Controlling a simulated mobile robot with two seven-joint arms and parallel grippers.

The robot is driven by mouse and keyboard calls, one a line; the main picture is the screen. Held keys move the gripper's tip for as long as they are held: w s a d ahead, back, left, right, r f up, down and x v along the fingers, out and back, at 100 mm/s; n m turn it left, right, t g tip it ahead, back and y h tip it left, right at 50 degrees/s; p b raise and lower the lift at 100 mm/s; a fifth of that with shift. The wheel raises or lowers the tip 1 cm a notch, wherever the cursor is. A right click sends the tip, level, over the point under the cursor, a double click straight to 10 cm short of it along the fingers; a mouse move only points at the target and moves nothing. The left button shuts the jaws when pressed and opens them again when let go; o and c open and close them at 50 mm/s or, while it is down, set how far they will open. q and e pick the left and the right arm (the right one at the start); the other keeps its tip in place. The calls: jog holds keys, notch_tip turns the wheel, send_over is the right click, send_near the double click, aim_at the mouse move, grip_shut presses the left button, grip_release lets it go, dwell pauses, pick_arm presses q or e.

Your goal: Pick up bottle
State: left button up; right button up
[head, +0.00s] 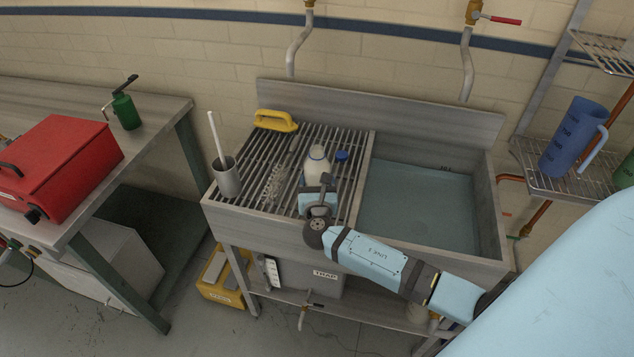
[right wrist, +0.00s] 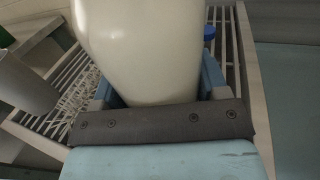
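A white bottle (head: 317,168) with a blue band at its neck stands on the slatted drainboard (head: 262,190) left of the sink basin. My right gripper (head: 322,188) is at the near side of the bottle, low down, and partly hides its lower part. In the right wrist view the bottle (right wrist: 145,50) fills the space between the two blue fingers (right wrist: 162,88), one on each side. I cannot tell whether the fingers press on it. The bottle's base is hidden. My left gripper is not in view.
A blue cap (head: 341,156) lies right of the bottle. A grey cup (head: 227,180) with a white stick, a clear spiky item (head: 274,182) and a yellow-handled brush (head: 276,121) are also on the drainboard. The basin (head: 420,205) is to the right.

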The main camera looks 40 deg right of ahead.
jog(key=shift+c, duration=0.7)
jog(key=shift+r, duration=0.1)
notch_tip(320, 180, up, 20)
jog(key=p, duration=0.1)
jog(key=shift+f, duration=0.2)
